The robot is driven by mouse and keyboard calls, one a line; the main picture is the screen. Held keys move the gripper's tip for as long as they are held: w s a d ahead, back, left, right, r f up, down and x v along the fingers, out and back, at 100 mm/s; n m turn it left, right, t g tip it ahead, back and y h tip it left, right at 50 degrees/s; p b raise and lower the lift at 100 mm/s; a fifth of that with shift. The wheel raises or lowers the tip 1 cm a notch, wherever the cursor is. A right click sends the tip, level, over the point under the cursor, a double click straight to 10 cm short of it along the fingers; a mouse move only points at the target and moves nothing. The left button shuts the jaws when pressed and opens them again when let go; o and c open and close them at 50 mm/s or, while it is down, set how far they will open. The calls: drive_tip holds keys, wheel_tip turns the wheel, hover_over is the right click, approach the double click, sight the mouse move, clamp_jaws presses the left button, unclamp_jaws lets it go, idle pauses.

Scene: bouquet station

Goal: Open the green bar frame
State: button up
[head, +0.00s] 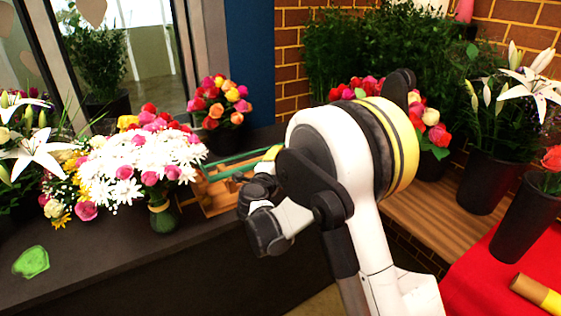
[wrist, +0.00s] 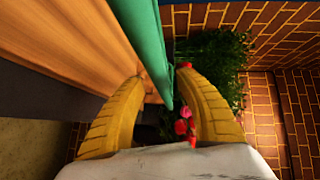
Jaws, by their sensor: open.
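The green bar frame (head: 230,168) stands at a wooden crate-like box (head: 216,196) on the dark counter, in the middle of the head view. In the wrist view, the green bar (wrist: 150,40) runs from the top down to between the two yellow fingers of my gripper (wrist: 161,75). My gripper is open, with one finger on each side of the bar in the picture. I cannot tell whether either finger touches it. The wooden surface (wrist: 80,35) lies left of the bar. In the head view my arm hides most of my gripper and the bar's right end.
A white and pink bouquet (head: 140,165) stands on the counter just left of the box. Another bouquet (head: 219,100) stands behind it. A green leaf-shaped piece (head: 31,262) lies at the counter's left. Dark vases (head: 490,180) and a red cloth (head: 490,285) are at the right.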

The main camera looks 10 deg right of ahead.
drive_tip(key=shift+x, duration=0.85)
drive_tip(key=shift+r, duration=0.1)
clamp_jaws()
drive_tip(key=shift+r, duration=0.15)
